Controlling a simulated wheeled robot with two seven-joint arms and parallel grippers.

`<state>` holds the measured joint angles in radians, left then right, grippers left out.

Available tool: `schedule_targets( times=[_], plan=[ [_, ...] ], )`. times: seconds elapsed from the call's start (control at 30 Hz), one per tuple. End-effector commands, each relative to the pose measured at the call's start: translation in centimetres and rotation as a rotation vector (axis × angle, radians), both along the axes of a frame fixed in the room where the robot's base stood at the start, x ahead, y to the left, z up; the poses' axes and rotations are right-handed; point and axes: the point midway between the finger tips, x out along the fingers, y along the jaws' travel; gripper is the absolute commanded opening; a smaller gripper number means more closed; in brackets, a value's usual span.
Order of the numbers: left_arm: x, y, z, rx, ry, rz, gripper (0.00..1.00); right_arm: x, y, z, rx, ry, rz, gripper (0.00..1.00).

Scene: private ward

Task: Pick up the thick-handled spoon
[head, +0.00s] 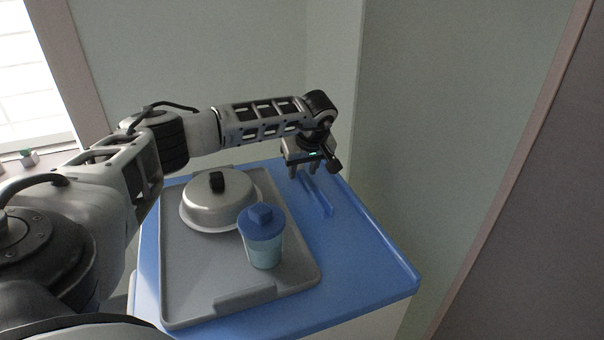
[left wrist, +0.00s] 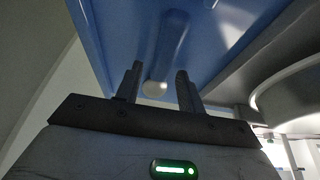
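The thick-handled spoon (head: 320,199) lies on the blue tabletop, right of the grey tray. It looks blue, much like the table, and its far end is partly hidden by my gripper. In the left wrist view the blue handle (left wrist: 172,40) runs away from the gripper, and a pale rounded end shows between the fingers. My left gripper (head: 305,172) points down over the spoon's far end. Its fingers (left wrist: 159,88) are apart, one on each side of the spoon; I cannot see contact with it. My right gripper is out of view.
A grey tray (head: 190,290) on the blue table (head: 375,275) holds a metal dome cover (head: 215,205) and a blue-lidded cup (head: 262,240). Walls stand close behind and to the right. The table's front right is clear.

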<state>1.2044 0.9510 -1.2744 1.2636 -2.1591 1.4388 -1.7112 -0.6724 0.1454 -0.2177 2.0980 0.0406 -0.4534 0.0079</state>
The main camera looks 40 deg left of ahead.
Motion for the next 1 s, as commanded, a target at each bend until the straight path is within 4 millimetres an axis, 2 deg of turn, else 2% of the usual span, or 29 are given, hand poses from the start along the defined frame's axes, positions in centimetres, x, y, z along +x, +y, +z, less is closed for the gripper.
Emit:
schedule_targets(
  times=[0.03, 0.1, 0.13, 0.57, 0.77, 1.0],
  plan=[
    [0.0, 0.0, 0.0, 0.0, 0.0, 0.0, 0.23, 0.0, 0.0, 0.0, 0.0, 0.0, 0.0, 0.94],
    [0.0, 0.0, 0.0, 0.0, 0.0, 0.0, 0.04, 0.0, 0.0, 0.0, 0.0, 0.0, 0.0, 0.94],
    [0.0, 0.0, 0.0, 0.0, 0.0, 0.0, 0.0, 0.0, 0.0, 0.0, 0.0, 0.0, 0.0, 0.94],
    [0.0, 0.0, 0.6, -0.001, -0.002, 0.0, 0.0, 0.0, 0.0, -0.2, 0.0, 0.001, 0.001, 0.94],
    [0.1, 0.0, 3.0, -0.002, -0.005, 0.0, 0.0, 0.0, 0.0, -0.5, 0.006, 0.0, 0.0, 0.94],
    [-3.1, -1.4, 7.3, 0.001, -0.005, -0.003, 0.0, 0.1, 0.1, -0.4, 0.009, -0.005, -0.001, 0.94]
  ],
)
